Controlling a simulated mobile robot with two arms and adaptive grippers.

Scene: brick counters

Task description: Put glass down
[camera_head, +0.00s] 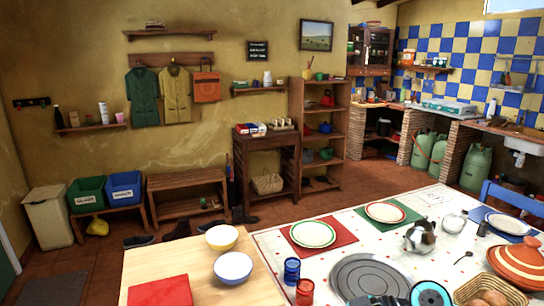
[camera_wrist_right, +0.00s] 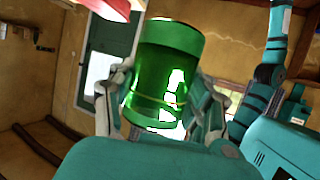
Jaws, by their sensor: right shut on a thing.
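A green see-through glass (camera_wrist_right: 160,65) is held between the two fingers of my right gripper (camera_wrist_right: 160,108) in the right wrist view. The fingers press on its sides, and the view is strongly tilted. The head view does not show this glass clearly. In the head view a blue glass (camera_head: 292,270) and a red glass (camera_head: 305,292) stand close together on the white dining table (camera_head: 262,238), near its left edge. My left gripper is not in view.
A round grey mat (camera_head: 370,277) lies right of the two glasses. Plates on a red mat (camera_head: 325,249) and a green mat (camera_head: 404,224), a metal pot (camera_head: 420,237) and a tagine (camera_head: 522,262) crowd the table. Two bowls stand on the wooden table (camera_head: 205,282) at left.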

